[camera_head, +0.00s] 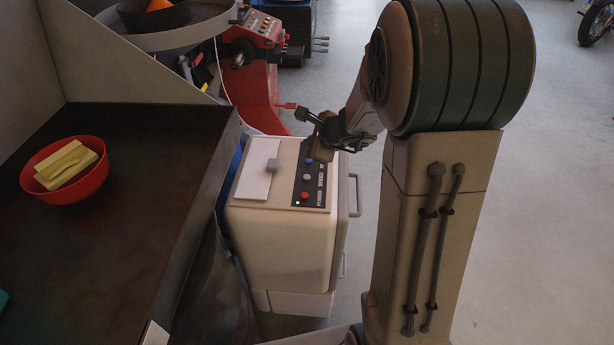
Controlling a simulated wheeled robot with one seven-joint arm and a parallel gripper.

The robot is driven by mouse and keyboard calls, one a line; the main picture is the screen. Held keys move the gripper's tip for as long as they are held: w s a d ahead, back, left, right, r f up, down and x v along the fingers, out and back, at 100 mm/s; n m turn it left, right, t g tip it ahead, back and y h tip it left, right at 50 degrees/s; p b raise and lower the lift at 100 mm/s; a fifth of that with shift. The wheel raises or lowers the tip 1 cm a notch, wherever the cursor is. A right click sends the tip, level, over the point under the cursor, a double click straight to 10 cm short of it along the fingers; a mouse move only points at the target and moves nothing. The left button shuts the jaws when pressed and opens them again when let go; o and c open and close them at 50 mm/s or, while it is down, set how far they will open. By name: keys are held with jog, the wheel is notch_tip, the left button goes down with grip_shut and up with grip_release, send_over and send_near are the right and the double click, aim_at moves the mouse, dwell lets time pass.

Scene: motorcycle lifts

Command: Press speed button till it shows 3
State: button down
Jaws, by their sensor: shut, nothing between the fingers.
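A cream boxy machine (272,240) stands on the floor in the middle of the head view. Its top has a dark control strip (314,184) with red, white and blue buttons and a small green light. The red button (305,195) is nearest, the white button (307,177) is in the middle, and the blue button (309,161) is farther back. My gripper (318,150) is shut and empty over the far end of the strip, close to the blue button. I cannot tell whether it touches anything. The far end of the strip is hidden by it, and labels and any number shown are too small to read.
A dark workbench (110,240) with a raised edge fills the left and holds a red bowl (62,185) with yellow blocks. A red machine (250,75) stands behind.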

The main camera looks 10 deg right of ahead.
jog(key=shift+f, duration=0.1)
jog(key=b, duration=0.7)
send_over(307, 177)
jog(key=f, duration=0.5)
jog(key=s+f, duration=0.1)
jog(key=f, duration=0.1)
jog(key=shift+d+f, duration=0.2)
jog(key=shift+d, duration=0.1)
jog(key=shift+f+b, duration=0.6)
jog(key=shift+f, duration=0.1)
dwell(0.5)
jog(key=shift+f+b, duration=0.3)
jog(key=shift+b, duration=0.25)
jog(key=shift+f+b, duration=0.4)
jog(key=shift+b, duration=0.05)
dwell(0.4)
jog(key=shift+r, duration=0.1)
jog(key=shift+r+p, duration=0.65)
jog(key=shift+r, duration=0.1)
